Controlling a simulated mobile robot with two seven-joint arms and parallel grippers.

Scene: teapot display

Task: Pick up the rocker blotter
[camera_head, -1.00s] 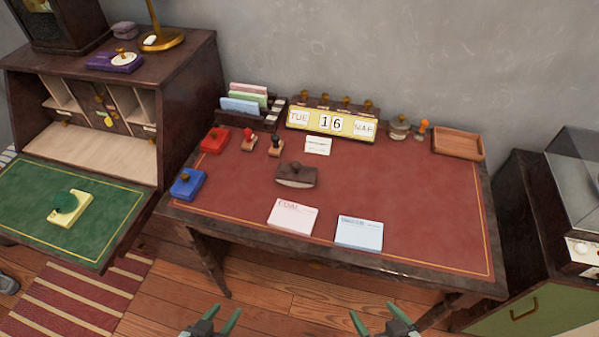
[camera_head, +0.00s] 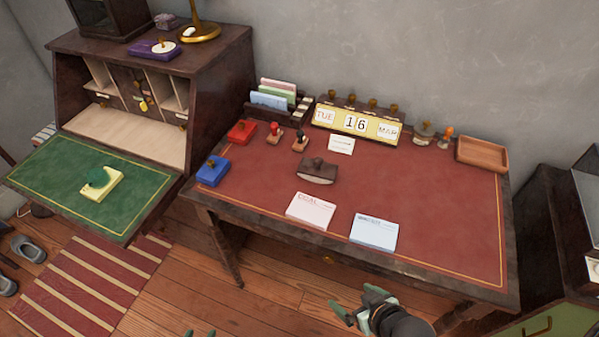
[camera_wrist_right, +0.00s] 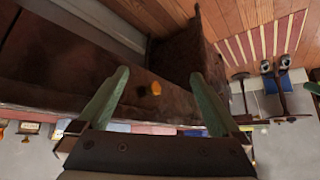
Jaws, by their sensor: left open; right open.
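The rocker blotter (camera_head: 318,172), a dark brown block with a small knob on top, sits on the red desk top (camera_head: 430,195), left of its middle. My right gripper (camera_head: 357,302) is open and empty in front of the desk's front edge, below and right of the blotter in the head view. In the right wrist view its two green fingers (camera_wrist_right: 158,85) stand wide apart before the desk front and a brass drawer knob (camera_wrist_right: 155,88). The blotter cannot be made out there. My left gripper (camera_head: 200,333) shows only its open fingertips at the bottom edge.
A pink card stack (camera_head: 311,210) and a blue one (camera_head: 373,231) lie in front of the blotter. Two stamps (camera_head: 300,140), a red box (camera_head: 241,131) and a blue box (camera_head: 212,170) stand behind and left.

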